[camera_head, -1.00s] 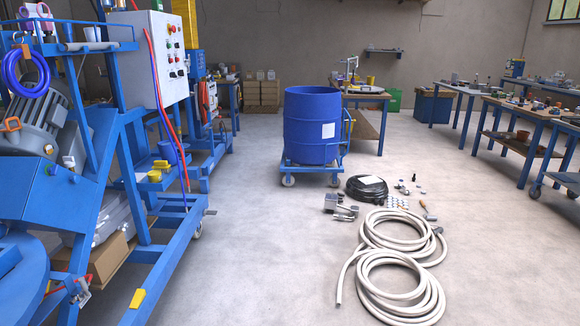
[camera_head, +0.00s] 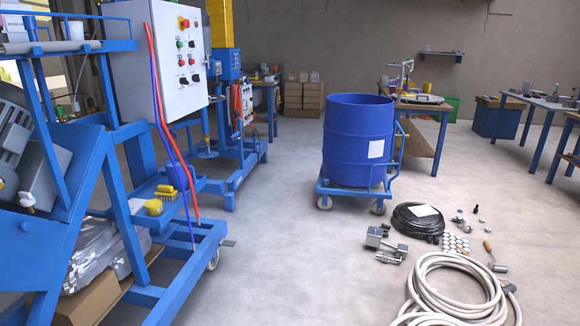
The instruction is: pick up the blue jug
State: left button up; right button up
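A small blue vessel that looks like the blue jug (camera_head: 178,176) stands on the low blue shelf of the machine frame at the left. The red and blue hoses hang in front of it and hide part of it; I cannot make out its handle. A yellow brush (camera_head: 166,193) and a yellow round item (camera_head: 154,208) are close in front of it. Neither of my grippers is in view.
A large blue drum (camera_head: 350,135) stands on a wheeled blue trolley in the middle. A coiled white hose (camera_head: 455,285), a black coil (camera_head: 405,222) and metal parts (camera_head: 383,242) lie on the floor at right. Bare floor (camera_head: 275,265) lies between machine and hoses.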

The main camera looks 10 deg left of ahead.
aim_at(173, 180)
jog(key=i+u, duration=0.4)
jog(key=i, duration=0.2)
jog(key=i+l+u, duration=0.1)
jog(key=i+u, duration=0.3)
jog(key=i, duration=0.2)
jog(key=i+u, duration=0.8)
jog(key=i+l+u, duration=0.55)
jog(key=i+u, duration=0.2)
